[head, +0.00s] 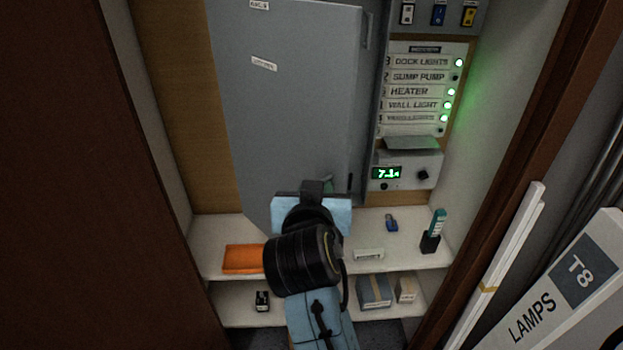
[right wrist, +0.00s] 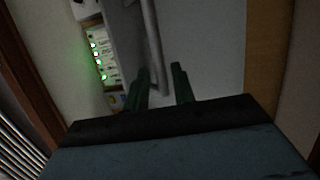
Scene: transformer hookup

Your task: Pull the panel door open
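The grey panel door (head: 290,100) fills the middle of the head view, with the lit panel (head: 425,90) exposed to its right. It stands at an angle to the panel, so it looks at least partly open. My right gripper (head: 327,183) is low by the door's right side, mostly hidden by my own wrist. In the right wrist view, its two dark green fingers (right wrist: 160,86) are apart, with the door's pale edge strip (right wrist: 153,45) running down between them. A firm grip on it does not show. My left gripper is in neither view.
A white shelf (head: 205,245) below holds an orange item (head: 244,259), a blue item (head: 391,223) and a teal-topped holder (head: 433,232). Boxes (head: 375,290) sit on the lower shelf. A dark wooden upright (head: 560,110) and a lamps carton (head: 560,300) bound the right side.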

